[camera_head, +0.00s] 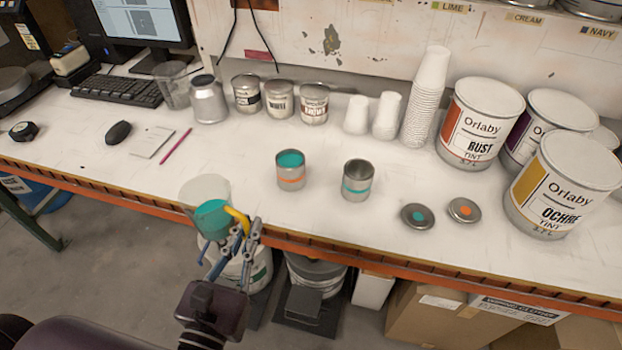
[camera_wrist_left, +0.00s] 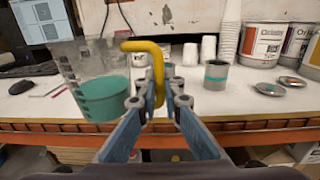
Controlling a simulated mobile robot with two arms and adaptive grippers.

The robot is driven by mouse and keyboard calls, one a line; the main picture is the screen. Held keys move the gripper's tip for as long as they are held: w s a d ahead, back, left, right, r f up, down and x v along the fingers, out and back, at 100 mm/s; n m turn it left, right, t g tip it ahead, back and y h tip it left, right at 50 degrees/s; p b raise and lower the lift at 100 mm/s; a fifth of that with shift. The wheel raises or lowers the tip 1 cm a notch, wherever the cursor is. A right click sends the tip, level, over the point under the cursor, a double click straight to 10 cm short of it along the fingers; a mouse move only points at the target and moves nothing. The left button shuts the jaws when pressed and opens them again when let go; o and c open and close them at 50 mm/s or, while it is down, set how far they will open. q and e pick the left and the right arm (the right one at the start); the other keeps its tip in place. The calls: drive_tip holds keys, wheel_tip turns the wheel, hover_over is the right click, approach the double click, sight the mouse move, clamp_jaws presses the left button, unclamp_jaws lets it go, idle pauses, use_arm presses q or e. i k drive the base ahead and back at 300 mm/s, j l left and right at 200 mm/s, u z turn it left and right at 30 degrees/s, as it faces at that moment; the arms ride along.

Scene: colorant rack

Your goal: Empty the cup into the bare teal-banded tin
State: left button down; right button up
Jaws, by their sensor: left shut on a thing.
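The cup is a clear measuring cup (camera_head: 205,192) with a yellow handle (camera_head: 238,219), part-filled with teal liquid (camera_head: 212,216). It is held near the table's front edge. In the left wrist view the cup (camera_wrist_left: 98,85) stands roughly upright at left. My left gripper (camera_head: 250,228) is shut on its yellow handle (camera_wrist_left: 157,70). The bare teal-banded tin (camera_head: 356,184) stands open on the table, right of the cup and apart from it. It also shows in the left wrist view (camera_wrist_left: 216,74). My right gripper is not in view.
An orange-banded tin (camera_head: 291,171) holding teal liquid stands between the cup and the teal-banded tin. Two lids (camera_head: 417,217) (camera_head: 464,210) lie at right. Large paint cans (camera_head: 480,125), paper cups (camera_head: 428,95) and small tins (camera_head: 279,100) stand behind.

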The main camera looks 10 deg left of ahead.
sight(359, 173)
drive_tip(key=l+u, duration=0.15)
drive_tip(key=l, duration=0.2)
drive_tip(key=k+l+u, duration=0.2)
drive_tip(key=l, duration=0.15)
drive_tip(key=l+u, duration=0.25)
drive_tip(key=l, duration=0.55)
drive_tip(key=i+l, duration=0.25)
